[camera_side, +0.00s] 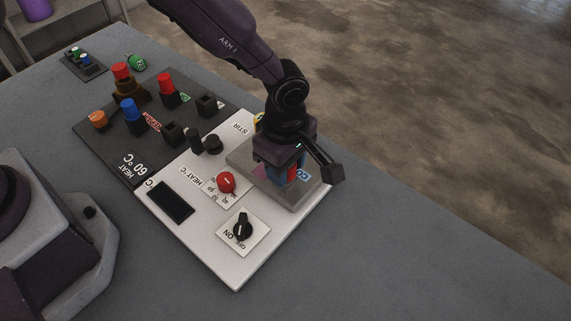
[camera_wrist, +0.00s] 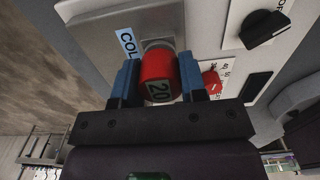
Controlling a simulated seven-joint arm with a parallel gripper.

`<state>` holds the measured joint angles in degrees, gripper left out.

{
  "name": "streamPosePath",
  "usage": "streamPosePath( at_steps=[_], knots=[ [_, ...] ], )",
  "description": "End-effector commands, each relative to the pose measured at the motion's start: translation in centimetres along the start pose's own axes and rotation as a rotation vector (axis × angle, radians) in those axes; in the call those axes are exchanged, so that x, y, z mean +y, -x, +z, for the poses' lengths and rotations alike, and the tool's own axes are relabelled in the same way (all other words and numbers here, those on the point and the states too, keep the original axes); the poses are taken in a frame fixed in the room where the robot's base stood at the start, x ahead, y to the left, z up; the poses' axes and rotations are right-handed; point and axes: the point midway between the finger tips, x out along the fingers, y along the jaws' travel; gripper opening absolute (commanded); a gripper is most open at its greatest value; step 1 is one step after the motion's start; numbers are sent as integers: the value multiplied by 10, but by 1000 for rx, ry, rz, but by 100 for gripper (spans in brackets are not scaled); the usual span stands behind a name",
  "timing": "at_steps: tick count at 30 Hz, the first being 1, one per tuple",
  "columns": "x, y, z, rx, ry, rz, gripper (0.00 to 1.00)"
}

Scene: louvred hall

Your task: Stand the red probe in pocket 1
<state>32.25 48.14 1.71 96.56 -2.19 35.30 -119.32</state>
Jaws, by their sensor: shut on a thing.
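My gripper (camera_side: 292,174) points down over the grey metal plate (camera_side: 250,160) on the white panel. Its blue fingers are shut on a red cylinder marked 20 (camera_wrist: 158,75); only a strip of its red side (camera_side: 292,172) shows in the side view. The cylinder's lower end meets a round grey part at the plate, beside a blue-and-white label starting "COL". I cannot tell whether it is seated there. On the dark board, another red-topped piece (camera_side: 166,85) stands in a black holder, and two black holders (camera_side: 173,132), (camera_side: 207,104) look empty. No pocket number is readable.
The white panel has a red knob (camera_side: 226,182) and a black switch (camera_side: 242,229). The table front is clear.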

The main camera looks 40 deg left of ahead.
Motion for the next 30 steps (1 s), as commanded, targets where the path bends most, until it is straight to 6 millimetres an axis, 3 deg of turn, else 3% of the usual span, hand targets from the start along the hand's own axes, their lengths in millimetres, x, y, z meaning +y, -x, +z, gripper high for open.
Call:
streamPosePath(
  at_steps=[10, 30],
  knots=[
    [0, 12, 0, 0, -1, 1, 0],
    [0, 91, 0, -1, 0, 3, 0]
  ],
)
